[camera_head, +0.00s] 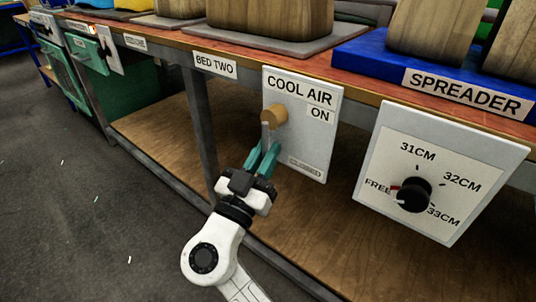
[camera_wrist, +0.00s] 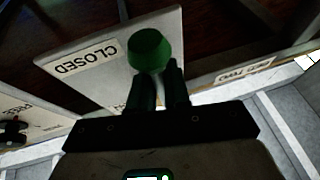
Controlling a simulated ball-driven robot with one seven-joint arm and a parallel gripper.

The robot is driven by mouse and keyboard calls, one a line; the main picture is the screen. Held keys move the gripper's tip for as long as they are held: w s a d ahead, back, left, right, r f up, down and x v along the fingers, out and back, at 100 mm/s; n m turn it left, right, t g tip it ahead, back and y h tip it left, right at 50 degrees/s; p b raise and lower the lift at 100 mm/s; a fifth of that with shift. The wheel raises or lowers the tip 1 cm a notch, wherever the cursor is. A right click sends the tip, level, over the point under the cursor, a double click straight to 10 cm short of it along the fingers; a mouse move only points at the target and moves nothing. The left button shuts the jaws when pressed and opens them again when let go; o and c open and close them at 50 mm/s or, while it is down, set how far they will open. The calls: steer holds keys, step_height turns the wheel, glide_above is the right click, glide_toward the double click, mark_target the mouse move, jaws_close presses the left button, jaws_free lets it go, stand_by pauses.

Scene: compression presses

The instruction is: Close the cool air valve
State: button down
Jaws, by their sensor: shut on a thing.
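The cool air valve panel (camera_head: 316,145) is a pale plate under the table edge, labelled COOL AIR and ON. Its brass-coloured hub (camera_head: 279,113) has a grey lever (camera_head: 265,133) pointing down. My gripper (camera_head: 263,154) has its teal fingers shut on the lever's lower part, in front of the panel. In the wrist view, my dark fingers (camera_wrist: 158,85) reach up against a round knob (camera_wrist: 150,48) that looks green there. A CLOSED label (camera_wrist: 86,55) shows upside down on the panel in that view. The fingers hide part of the lever.
A spreader dial panel (camera_head: 455,160) stands right of the valve, its black knob (camera_head: 414,194) near FREE. A BED TWO label (camera_head: 215,65) is on the table edge at left. A grey table leg (camera_head: 202,125) and a wooden lower shelf (camera_head: 165,135) lie behind. Open floor (camera_head: 70,220) lies left.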

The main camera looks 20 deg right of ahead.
stand_by(0.4)
steer(key=c, duration=1.2)
jaws_free()
steer(key=shift+o, duration=0.2)
steer(key=p+v, duration=0.2)
steer(key=v, duration=0.9)
steer(key=shift+w, duration=0.1)
